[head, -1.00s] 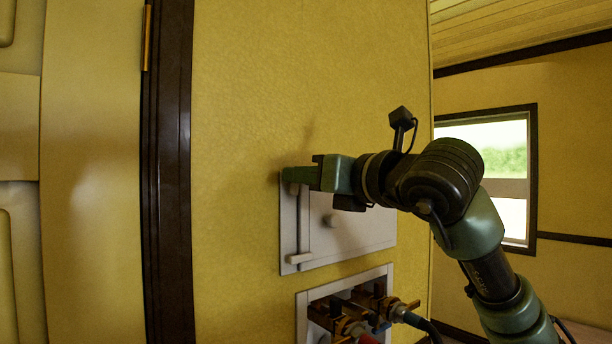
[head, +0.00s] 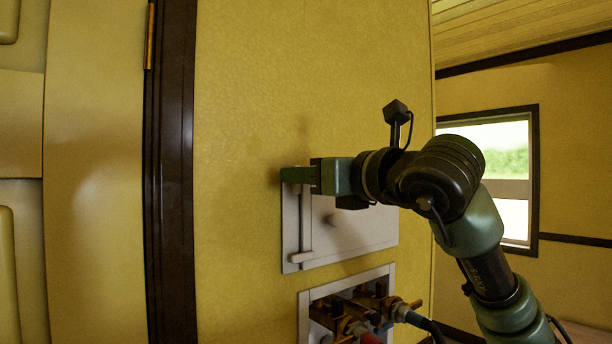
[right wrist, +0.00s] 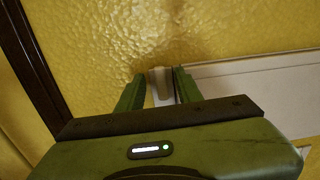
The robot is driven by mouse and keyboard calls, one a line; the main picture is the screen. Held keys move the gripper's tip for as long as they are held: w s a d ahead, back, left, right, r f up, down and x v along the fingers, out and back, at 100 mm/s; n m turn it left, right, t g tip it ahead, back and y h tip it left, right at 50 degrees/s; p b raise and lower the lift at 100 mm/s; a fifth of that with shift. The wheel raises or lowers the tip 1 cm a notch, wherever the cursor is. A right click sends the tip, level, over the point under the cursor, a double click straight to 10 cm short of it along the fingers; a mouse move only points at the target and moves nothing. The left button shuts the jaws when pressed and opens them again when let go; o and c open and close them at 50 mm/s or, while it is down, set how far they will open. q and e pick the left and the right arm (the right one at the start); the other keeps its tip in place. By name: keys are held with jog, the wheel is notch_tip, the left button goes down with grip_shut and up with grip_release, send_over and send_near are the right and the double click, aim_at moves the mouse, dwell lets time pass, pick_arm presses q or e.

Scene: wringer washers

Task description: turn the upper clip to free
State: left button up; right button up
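A pale panel door (head: 350,232) is set in the yellow wall, with a small round knob and a vertical strip near its left edge. The lower clip (head: 301,257) lies crosswise at the strip's foot. In the head view my right gripper (head: 292,181) covers the panel's upper left corner and hides the upper clip. In the right wrist view the pale upper clip (right wrist: 161,84) stands between the two green fingers of the right gripper (right wrist: 158,84). The right finger is close to or touching it; a gap shows on the left. My left gripper is not in view.
Below the panel is a recessed box (head: 302,312) with brass taps and hoses. A dark door frame (head: 170,180) stands to the left. A window (head: 488,175) is in the far wall at right. The wall above the panel is clear.

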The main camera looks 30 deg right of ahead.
jog(key=s+b, duration=0.2)
jog(key=s, duration=0.5)
jog(key=shift+s+d+b, duration=0.3)
jog(key=shift+s+b, duration=0.1)
jog(key=shift+f, duration=0.1)
